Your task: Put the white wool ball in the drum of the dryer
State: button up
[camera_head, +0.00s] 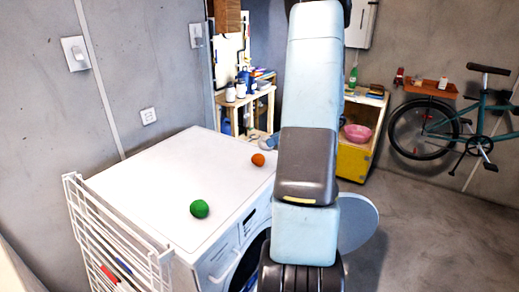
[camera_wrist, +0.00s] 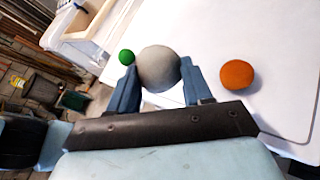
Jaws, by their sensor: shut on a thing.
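The white wool ball (camera_wrist: 158,66) shows greyish in the wrist view, between the two blue fingers of my gripper (camera_wrist: 160,72), which is shut on it. The ball is over or on the white top of the dryer (camera_head: 150,185); I cannot tell how high. In the head view my arm hides the ball and most of the gripper; a blue finger (camera_head: 268,143) shows beside the arm. The dryer's round door (camera_head: 358,222) stands open at the right of the arm. The dark drum opening (camera_head: 250,268) shows only partly, behind the arm.
A green ball (camera_head: 199,209) and an orange ball (camera_head: 258,159) lie on the dryer top. A white drying rack (camera_head: 105,235) stands at its left. Shelves (camera_head: 245,100), a yellow cabinet (camera_head: 352,163) and a bicycle (camera_head: 450,130) are farther back. The floor at right is clear.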

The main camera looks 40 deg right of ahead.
jog(key=shift+s+d+r, duration=0.1)
jog(key=shift+d+r, duration=0.1)
jog(key=shift+d, duration=0.25)
jog(key=w+a+f+m+t+h, duration=0.1)
jog(key=w+a+m+t, duration=0.1)
jog(key=w+a, duration=0.55)
jog(key=w+a+f+m+t+h, duration=0.15)
jog(key=w+a, duration=0.35)
jog(key=w, duration=0.5)
jog(key=w+a+f+m+t+h, duration=0.1)
jog(key=w+a, duration=0.1)
jog(key=a, duration=0.2)
jog(key=w+a+f+m+t+h, duration=0.1)
jog(key=w+a+f+m+h, duration=0.1)
jog(key=a, duration=0.2)
jog(key=w+a+f+m+t+h, duration=0.1)
jog(key=w+a+m+h, duration=0.1)
jog(key=a, duration=0.3)
jog(key=shift+w+f, duration=0.35)
jog(key=shift+a+f+m+t+h, duration=0.25)
jog(key=shift+a+f+m+h, duration=0.1)
jog(key=shift+a, duration=0.15)
